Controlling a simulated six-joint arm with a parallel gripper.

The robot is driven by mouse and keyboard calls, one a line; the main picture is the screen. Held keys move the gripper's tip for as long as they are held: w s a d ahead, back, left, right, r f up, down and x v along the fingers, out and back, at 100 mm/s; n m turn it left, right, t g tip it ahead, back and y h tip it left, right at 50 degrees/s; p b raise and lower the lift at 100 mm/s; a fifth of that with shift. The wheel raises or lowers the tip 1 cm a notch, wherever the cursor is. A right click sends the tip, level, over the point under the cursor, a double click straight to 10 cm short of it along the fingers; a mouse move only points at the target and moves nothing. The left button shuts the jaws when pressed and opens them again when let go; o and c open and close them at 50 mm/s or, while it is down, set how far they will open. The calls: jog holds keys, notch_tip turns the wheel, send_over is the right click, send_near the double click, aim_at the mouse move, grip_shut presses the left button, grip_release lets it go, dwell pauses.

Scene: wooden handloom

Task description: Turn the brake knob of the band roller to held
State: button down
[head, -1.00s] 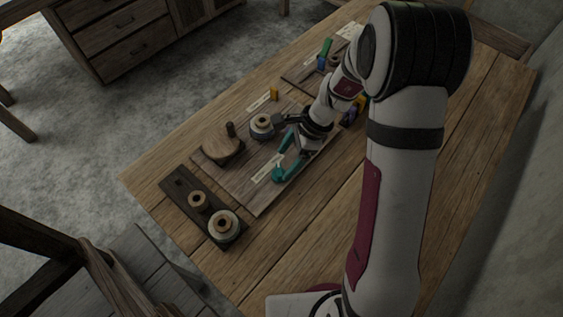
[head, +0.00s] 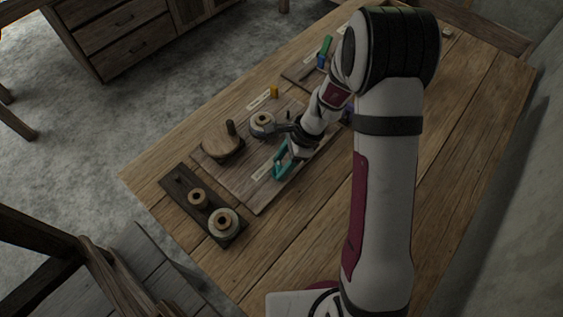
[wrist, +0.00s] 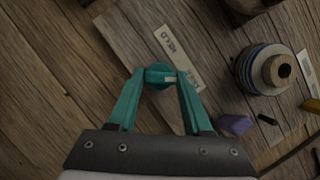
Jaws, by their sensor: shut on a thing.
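The teal brake knob (wrist: 157,77) is between the two teal fingers of my gripper (wrist: 160,78) in the wrist view. My gripper is shut on it, with a finger on each side. A pale mark on the knob points right, toward the lower word of a label strip (wrist: 177,48). The upper word reads HELD; the lower one is partly hidden by a finger. In the head view my gripper (head: 283,163) is down at the board's near edge, and the knob is hard to tell from the fingers. The band roller (wrist: 262,69) is a blue-striped spool, also in the head view (head: 262,122).
A wooden disc with an upright peg (head: 222,146) stands left of the roller. A dark rack (head: 180,184) with two spools lies at the board's left. A yellow peg (head: 274,92) stands behind. A purple block (wrist: 235,124) is near the right finger. The table's right side is clear.

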jog(key=shift+n, duration=0.3)
jog(key=n, duration=0.2)
jog(key=n+g, duration=0.1)
jog(key=shift+w+n+g, duration=0.15)
jog(key=shift+n+g, duration=0.15)
jog(key=shift+n, duration=0.1)
jog(key=n+g+h, duration=0.1)
jog(key=n, duration=0.2)
jog(key=shift+a+n, duration=0.1)
jog(key=shift+n, duration=0.2)
jog(key=n+g+h, duration=0.1)
jog(key=n, duration=0.2)
jog(key=shift+w+a+n, duration=0.1)
jog(key=shift+n, duration=0.2)
jog(key=n+h, duration=0.1)
jog(key=n, duration=0.3)
jog(key=shift+a+g+h, duration=0.1)
jog(key=shift+g+h, duration=0.2)
jog(key=shift+h, duration=0.1)
jog(key=shift+n, duration=0.3)
jog(key=shift+c, duration=1.6)
grip_release()
